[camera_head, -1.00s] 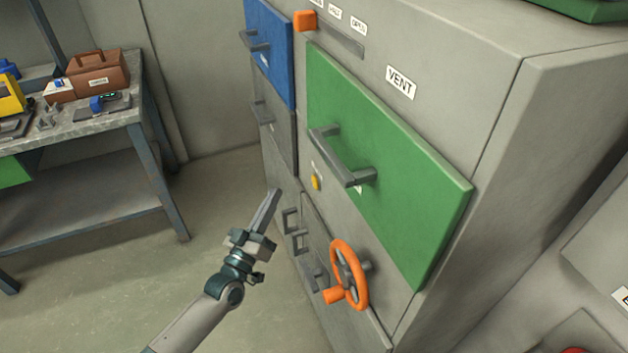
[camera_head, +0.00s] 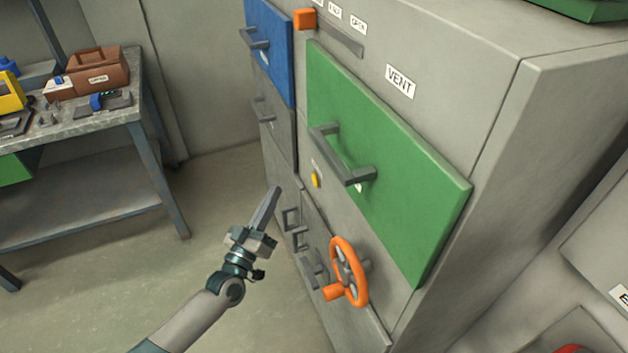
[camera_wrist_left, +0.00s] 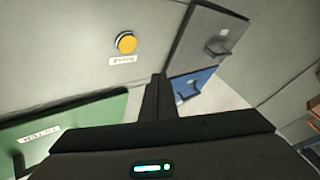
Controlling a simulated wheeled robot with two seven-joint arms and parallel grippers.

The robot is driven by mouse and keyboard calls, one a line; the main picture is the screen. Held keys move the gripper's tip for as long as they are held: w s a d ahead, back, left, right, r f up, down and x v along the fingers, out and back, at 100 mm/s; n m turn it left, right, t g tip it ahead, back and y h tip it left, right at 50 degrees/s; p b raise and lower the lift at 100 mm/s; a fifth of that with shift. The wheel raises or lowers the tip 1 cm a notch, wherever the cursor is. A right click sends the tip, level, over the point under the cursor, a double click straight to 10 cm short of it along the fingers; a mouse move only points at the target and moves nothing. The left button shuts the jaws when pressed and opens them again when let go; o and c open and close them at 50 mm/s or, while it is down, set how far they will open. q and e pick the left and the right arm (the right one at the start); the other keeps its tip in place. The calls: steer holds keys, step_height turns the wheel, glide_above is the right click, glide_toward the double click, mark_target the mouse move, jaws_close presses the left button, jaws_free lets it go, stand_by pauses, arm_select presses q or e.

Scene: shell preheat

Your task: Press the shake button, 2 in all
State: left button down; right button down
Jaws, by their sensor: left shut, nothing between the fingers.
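The shake button is a small round yellow button (camera_head: 315,180) on the grey cabinet front, left of the green door's lower part in the head view. In the left wrist view the yellow button (camera_wrist_left: 126,43) shows with a small label beside it, too blurred to read surely. My left gripper (camera_head: 275,190) is shut and empty. It stands in front of the cabinet, left of and a little below the button in the head view, apart from it. In the left wrist view its closed fingers (camera_wrist_left: 159,80) point at the panel to the right of the button. My right gripper is not in view.
A green door (camera_head: 400,150) with a protruding grey handle is next to the button. An orange handwheel (camera_head: 349,272) sticks out below. A blue door (camera_head: 268,50) is at the upper left. A workbench (camera_head: 90,128) stands at the left, with open floor between.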

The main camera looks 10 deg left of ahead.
mark_target(316, 180)
arm_select(q)
steer(key=w+d, duration=0.4)
steer(key=d, duration=0.2)
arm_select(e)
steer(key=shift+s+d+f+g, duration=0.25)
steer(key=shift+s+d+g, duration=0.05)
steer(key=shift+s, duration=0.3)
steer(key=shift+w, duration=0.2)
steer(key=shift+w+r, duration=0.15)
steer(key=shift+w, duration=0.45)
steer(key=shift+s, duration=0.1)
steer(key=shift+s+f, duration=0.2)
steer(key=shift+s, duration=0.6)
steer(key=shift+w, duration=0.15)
